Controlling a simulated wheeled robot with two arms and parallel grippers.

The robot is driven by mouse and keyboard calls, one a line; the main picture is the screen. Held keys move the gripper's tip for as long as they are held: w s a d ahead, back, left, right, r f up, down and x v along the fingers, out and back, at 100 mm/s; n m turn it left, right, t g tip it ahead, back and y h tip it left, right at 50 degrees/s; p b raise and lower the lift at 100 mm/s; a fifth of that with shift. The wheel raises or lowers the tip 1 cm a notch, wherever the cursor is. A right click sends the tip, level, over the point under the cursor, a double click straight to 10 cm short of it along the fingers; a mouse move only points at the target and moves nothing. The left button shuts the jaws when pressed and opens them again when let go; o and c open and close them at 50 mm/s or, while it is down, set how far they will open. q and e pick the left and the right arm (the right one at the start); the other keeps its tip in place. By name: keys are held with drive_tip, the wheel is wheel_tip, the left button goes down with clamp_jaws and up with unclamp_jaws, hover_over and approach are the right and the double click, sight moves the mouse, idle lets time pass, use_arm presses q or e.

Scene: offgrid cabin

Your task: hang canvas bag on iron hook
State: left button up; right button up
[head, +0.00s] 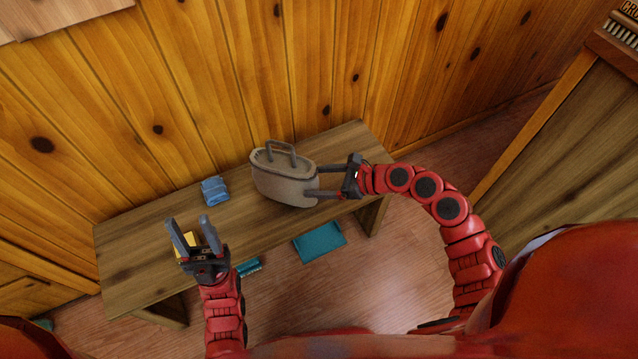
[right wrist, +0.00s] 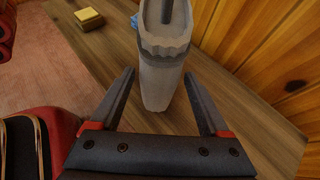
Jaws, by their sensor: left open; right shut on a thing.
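The canvas bag (head: 283,182), grey-beige with a dark handle on top, stands upright at the bench's right part, close to the wall. My right gripper (head: 318,182) is shut on the bag's right end, one finger on each side. In the right wrist view the bag (right wrist: 165,75) stands narrow end toward me, between the fingertips. My left gripper (head: 189,221) is open and empty over the bench's left front, its fingers pointing to the wall. I see no iron hook in either view.
The wooden bench (head: 135,250) stands along the plank wall (head: 190,100). A folded blue item (head: 215,190) lies left of the bag. A yellow block (right wrist: 88,18) lies near my left gripper. A wooden cabinet (head: 560,150) stands at right.

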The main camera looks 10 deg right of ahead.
drive_tip(key=shift+f, duration=0.6)
drive_tip(key=shift+f, duration=0.15)
drive_tip(key=o, duration=1.6)
drive_tip(key=shift+c, duration=0.2)
